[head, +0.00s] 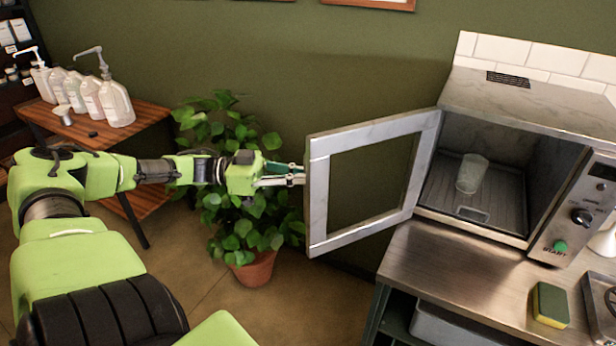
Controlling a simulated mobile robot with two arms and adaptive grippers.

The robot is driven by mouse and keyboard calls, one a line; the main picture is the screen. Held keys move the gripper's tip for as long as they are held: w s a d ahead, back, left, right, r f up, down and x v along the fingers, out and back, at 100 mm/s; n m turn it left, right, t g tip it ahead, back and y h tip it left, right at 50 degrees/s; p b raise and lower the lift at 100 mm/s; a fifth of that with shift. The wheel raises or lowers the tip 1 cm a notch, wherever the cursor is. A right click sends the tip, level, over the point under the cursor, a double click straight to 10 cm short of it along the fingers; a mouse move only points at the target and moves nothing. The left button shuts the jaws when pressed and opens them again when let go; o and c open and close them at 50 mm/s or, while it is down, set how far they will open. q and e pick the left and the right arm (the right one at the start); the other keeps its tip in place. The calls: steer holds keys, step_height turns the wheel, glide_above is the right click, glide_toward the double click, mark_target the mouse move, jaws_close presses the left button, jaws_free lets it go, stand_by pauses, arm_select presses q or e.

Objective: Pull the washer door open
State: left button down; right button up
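The washer (545,110) is a steel box on the metal counter at the right. Its door (318,190), a pale frame around a see-through middle, stands swung wide open to the left of the cavity. A clear cup (471,173) stands inside on the ribbed floor. My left gripper (297,175) is at the door's free left edge, with its fingertips at or touching the frame. I cannot tell whether the fingers are closed on the edge or on a handle. My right gripper is not in view.
A potted plant (256,270) stands on the floor behind my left arm. A wooden table (130,142) with several pump bottles (116,103) is at the left. A sponge (550,304) lies on the counter (440,262) at the right.

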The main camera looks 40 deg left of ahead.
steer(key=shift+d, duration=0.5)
arm_select(q)
steer(key=c, duration=2.2)
jaws_free()
steer(key=shift+a, duration=0.15)
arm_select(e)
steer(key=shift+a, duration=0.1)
arm_select(q)
steer(key=v, duration=1.1)
steer(key=shift+s+a, duration=0.25)
steer(key=shift+s, duration=0.05)
